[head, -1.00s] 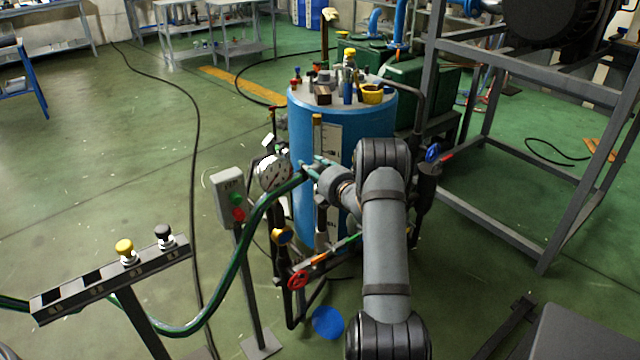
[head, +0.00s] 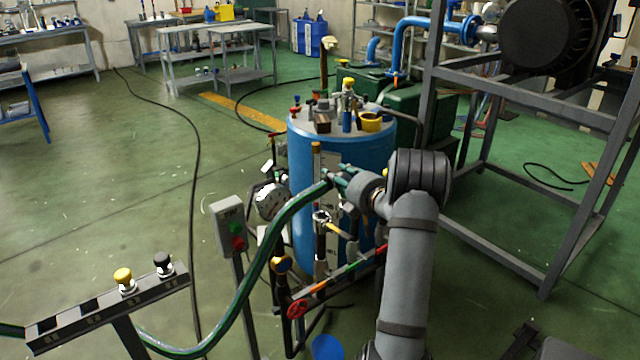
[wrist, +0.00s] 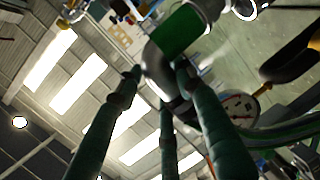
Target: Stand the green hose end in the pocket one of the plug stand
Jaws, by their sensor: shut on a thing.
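The green hose (head: 262,262) rises in a curve from the floor side of the plug stand to my gripper (head: 336,177). My gripper is shut on the hose's end, in front of the blue tank and well above and right of the stand. In the wrist view, the fingers (wrist: 158,85) close around a silver metal fitting with a green band (wrist: 183,33). The plug stand (head: 75,328) is a grey rail on a post at lower left. A yellow plug (head: 123,278) and a black plug (head: 163,262) stand at its right part. Its pocket numbers are unreadable.
The blue tank (head: 303,230) has fittings on its lid. A pressure gauge (head: 270,200), a red valve wheel (head: 297,309) and pipes stand before it. A switch post (head: 228,228) stands between tank and plug stand. A grey frame (head: 480,225) is at right. Open floor lies at left.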

